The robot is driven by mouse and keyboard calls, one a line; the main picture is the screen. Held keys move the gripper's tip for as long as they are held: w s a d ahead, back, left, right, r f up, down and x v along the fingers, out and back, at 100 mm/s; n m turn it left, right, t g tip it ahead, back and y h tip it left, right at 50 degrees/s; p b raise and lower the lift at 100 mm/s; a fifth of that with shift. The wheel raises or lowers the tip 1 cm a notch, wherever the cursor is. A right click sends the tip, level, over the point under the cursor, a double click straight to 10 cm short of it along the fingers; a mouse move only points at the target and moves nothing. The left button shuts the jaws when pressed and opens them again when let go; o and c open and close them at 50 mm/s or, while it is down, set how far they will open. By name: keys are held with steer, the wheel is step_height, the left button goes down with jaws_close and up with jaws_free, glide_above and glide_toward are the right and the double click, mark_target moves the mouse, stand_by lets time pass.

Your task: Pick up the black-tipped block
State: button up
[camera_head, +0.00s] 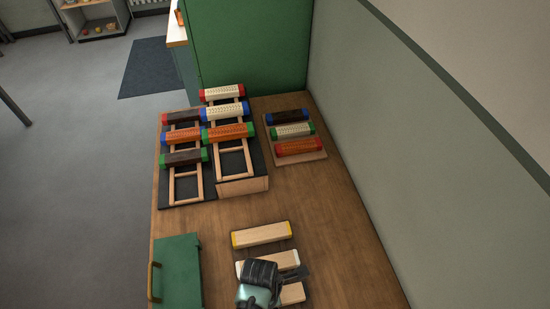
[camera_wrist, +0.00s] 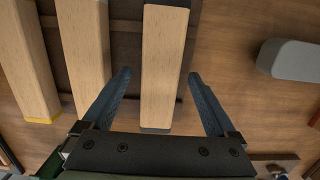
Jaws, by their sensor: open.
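The black-tipped block (camera_wrist: 165,60) is a pale wooden bar with dark ends. In the wrist view it lies between the two fingers of my gripper (camera_wrist: 160,74), with a gap on each side. My gripper is open and holds nothing. In the head view the same block (camera_head: 292,295) is the nearest of three bars, partly hidden by my gripper (camera_head: 290,275). How high the fingers are above the table is hard to tell.
A white-tipped bar (camera_wrist: 82,45) and a yellow-tipped bar (camera_wrist: 28,65) lie parallel to the left in the wrist view. A grey rounded object (camera_wrist: 290,60) lies to the right.

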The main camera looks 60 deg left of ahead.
jaws_close()
stand_by(0.4)
